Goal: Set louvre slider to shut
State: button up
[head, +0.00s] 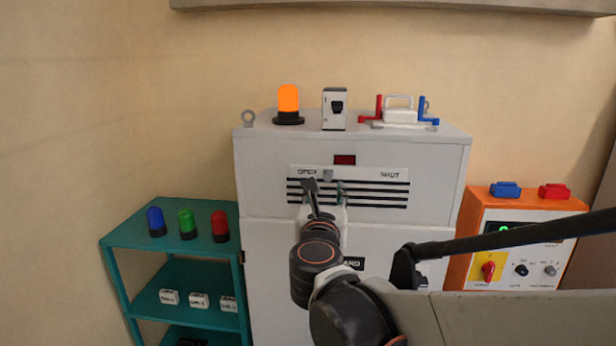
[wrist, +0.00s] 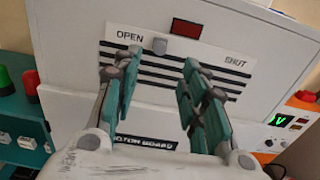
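The louvre slider is a small grey knob (head: 328,175) on a white strip on the cabinet front, with black louvre slots below it. In the wrist view the knob (wrist: 159,46) sits between the OPEN label at left and the SHUT label at right, nearer OPEN. My gripper (head: 325,186) is in front of the louvre panel, just below the knob in the head view. In the wrist view its teal-padded fingers (wrist: 157,68) are spread apart with nothing between them. The knob shows beyond the gap, apart from both fingers.
An orange control box (head: 520,225) stands right of the cabinet (head: 260,180). A teal shelf (head: 185,270) with coloured beacons stands at left. An orange lamp (head: 288,100), a switch box (head: 334,108) and a white-handled device (head: 399,115) are on the cabinet top.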

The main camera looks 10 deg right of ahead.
aim_at(328, 177)
jog(key=p+x, duration=0.1)
jog(key=x, duration=0.9)
jog(key=shift+w, duration=0.2)
jog(key=shift+d, duration=0.1)
grip_shut()
